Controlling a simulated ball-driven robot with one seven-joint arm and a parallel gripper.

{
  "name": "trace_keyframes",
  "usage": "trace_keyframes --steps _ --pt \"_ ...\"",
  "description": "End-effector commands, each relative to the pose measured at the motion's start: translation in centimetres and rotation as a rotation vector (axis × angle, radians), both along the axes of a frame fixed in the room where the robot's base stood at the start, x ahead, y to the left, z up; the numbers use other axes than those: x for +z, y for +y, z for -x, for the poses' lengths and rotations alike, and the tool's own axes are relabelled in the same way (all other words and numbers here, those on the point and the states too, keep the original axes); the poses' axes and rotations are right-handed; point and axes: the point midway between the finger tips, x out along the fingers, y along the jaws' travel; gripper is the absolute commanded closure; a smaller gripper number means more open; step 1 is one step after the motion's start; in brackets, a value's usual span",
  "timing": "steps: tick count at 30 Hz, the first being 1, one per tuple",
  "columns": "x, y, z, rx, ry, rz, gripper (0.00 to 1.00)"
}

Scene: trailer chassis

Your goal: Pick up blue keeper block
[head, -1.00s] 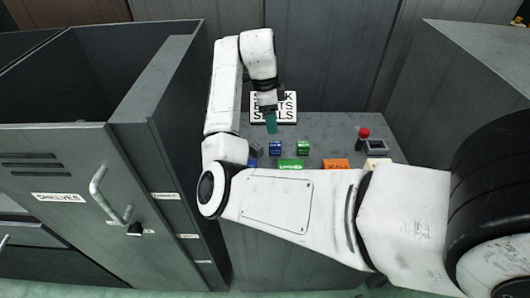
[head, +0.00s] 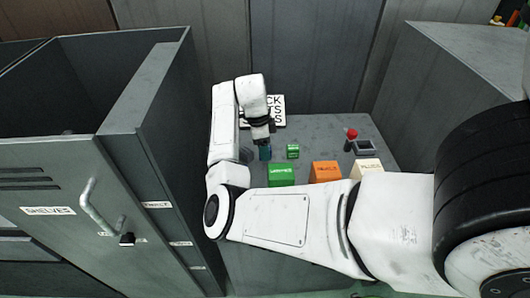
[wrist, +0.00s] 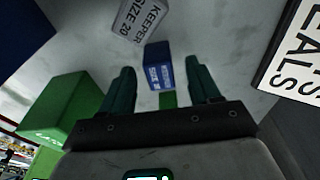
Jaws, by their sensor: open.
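The blue keeper block (wrist: 158,66) shows in the wrist view with white lettering on its side. It lies ahead of and between the two dark green fingers of my gripper (wrist: 162,88). The fingers are apart, with a visible gap to the block. In the head view my gripper (head: 264,153) points down at the bench top, left of a small green block (head: 292,151). There the blue block is mostly hidden by the fingers, and I cannot tell whether they touch it.
Green (head: 281,175), orange (head: 326,171) and white (head: 367,167) boxes line the bench's near side. A tall cabinet (head: 150,120) borders the left.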

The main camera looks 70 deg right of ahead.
Motion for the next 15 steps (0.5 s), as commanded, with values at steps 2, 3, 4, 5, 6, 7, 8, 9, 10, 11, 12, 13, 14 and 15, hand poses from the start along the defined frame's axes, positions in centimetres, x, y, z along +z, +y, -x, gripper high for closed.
trace_keyframes --steps 2,3,4,5,6,7,8,9,10,11,12,13,14,15 --pt "0.01 0.01 -0.02 0.000 0.000 0.000 0.38" --pt "0.02 0.00 -0.01 0.000 0.000 0.000 0.39" --pt "0.02 0.01 -0.02 0.000 0.000 0.000 0.42" --pt "0.03 0.01 -0.02 0.000 0.000 0.000 0.45" --pt "0.03 0.01 -0.02 0.000 0.000 0.000 0.49" --pt "0.03 0.01 -0.02 0.000 0.000 0.000 0.52" --pt "0.04 0.01 -0.02 0.000 0.000 0.000 0.55" --pt "0.04 0.01 -0.02 0.000 0.000 0.000 0.58" --pt "0.04 0.01 -0.02 0.000 0.000 0.000 0.61" --pt "0.04 0.01 -0.02 0.000 0.000 0.000 0.64" --pt "0.05 0.01 -0.03 0.000 0.000 0.000 0.68" --pt "0.05 0.01 -0.03 0.000 0.000 0.000 0.71" --pt "0.05 0.01 -0.03 0.000 0.000 0.000 0.74" --pt "0.05 0.01 -0.03 0.000 0.000 0.000 0.78"
